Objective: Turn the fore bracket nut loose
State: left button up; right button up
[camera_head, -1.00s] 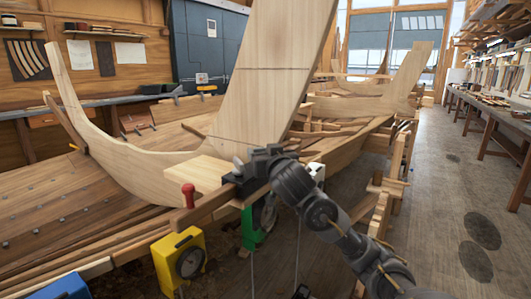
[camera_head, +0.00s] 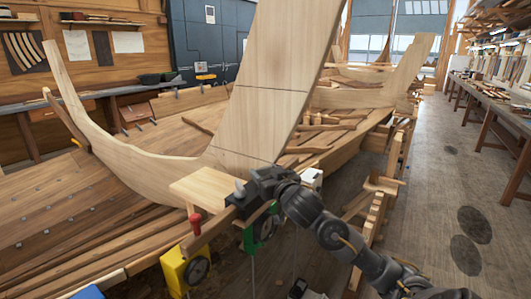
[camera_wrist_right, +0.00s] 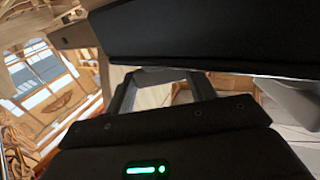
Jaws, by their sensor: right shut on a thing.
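My right gripper (camera_head: 245,191) is at the rail of the hull, beside the top of a green bracket (camera_head: 248,238) with a dark round part. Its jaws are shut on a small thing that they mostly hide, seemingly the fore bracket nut. I cannot see the nut itself clearly. In the right wrist view, my dark gripper body and fingers (camera_wrist_right: 165,85) fill much of the picture, and the gripped thing is not clear. A yellow bracket (camera_head: 175,275) with a dark round dial and a red knob (camera_head: 195,221) hangs to the left. My left gripper is not in view.
A tall pale plank (camera_head: 275,75) rises behind my right gripper, with a flat wood block (camera_head: 205,187) at its foot. A blue part (camera_head: 88,292) shows at the bottom left. Trestle supports (camera_head: 372,230) stand to the right. The floor (camera_head: 450,200) beyond is clear.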

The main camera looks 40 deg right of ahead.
jog(key=n+y+p, duration=0.1)
jog(key=p, duration=0.1)
jog(key=n+y+p, duration=0.1)
jog(key=y+p, duration=0.1)
jog(key=p, duration=0.1)
jog(key=n+y+p, duration=0.1)
jog(key=p, duration=0.2)
jog(key=shift+d+r+y, duration=0.3)
jog(key=shift+n+y+p, duration=0.35)
jog(key=shift+n+y, duration=0.05)
jog(key=shift+y, duration=0.2)
jog(key=n+y, duration=0.2)
jog(key=y, duration=0.1)
jog(key=shift+d+f, duration=0.2)
jog(key=shift+n+g+y, duration=0.5)
jog(key=shift+n+y, duration=0.2)
jog(key=shift+y, duration=0.4)
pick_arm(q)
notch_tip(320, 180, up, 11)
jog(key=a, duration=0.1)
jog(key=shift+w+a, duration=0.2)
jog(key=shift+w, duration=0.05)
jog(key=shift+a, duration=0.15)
pick_arm(e)
jog(key=shift+y, duration=0.3)
jog(key=o, duration=1)
